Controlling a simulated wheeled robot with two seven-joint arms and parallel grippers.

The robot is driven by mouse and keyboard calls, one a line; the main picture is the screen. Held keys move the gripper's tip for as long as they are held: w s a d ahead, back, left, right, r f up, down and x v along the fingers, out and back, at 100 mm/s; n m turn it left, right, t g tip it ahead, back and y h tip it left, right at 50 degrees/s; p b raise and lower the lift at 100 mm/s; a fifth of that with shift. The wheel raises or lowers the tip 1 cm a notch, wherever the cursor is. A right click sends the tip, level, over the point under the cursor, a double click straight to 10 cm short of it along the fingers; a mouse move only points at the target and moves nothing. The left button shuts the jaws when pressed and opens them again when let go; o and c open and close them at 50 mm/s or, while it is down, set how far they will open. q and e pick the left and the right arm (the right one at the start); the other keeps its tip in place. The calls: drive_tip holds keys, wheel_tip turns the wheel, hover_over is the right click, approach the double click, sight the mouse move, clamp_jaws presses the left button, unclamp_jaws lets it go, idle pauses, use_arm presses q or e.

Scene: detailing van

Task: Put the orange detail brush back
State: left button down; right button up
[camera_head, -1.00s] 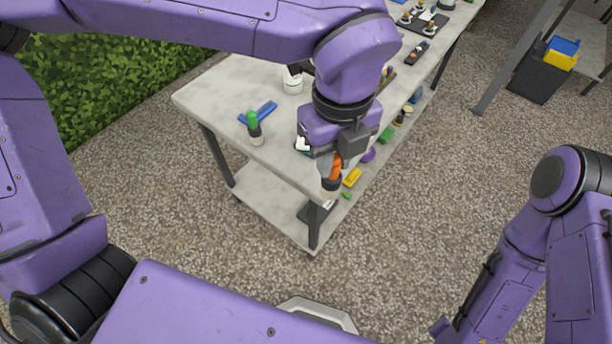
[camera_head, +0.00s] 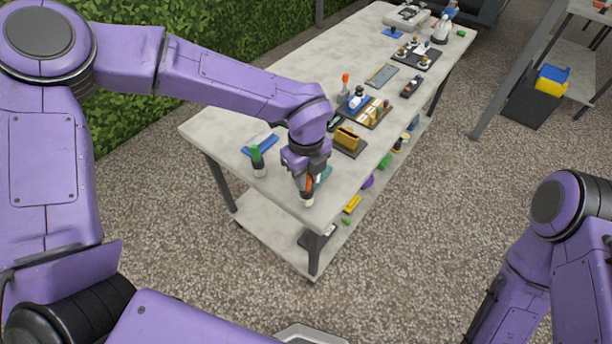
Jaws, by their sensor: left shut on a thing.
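The orange detail brush (camera_head: 308,184) has an orange handle, a dark collar and a pale tip. My left gripper (camera_head: 306,176) is shut on it and holds it roughly upright, tip down, at the near end of the grey worktable (camera_head: 225,113). I cannot tell whether the tip touches the top. A green-topped brush (camera_head: 257,159) stands to its left. Another upright thing with an orange top (camera_head: 345,82) stands farther back. My right arm shows at the right edge, and its gripper is out of the frame.
A blue item (camera_head: 260,144) lies behind the green brush. Several items lie on the lower shelf (camera_head: 262,222). A hedge lines the left.

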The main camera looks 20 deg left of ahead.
use_arm(q)
drive_tip(key=shift+f, duration=0.85)
drive_tip(key=c, duration=1)
unclamp_jaws()
drive_tip(key=shift+o, duration=0.2)
drive_tip(key=shift+r, duration=0.1)
wheel_tip(320, 180, up, 12)
drive_tip(key=shift+b, duration=0.4)
drive_tip(key=shift+r, duration=0.1)
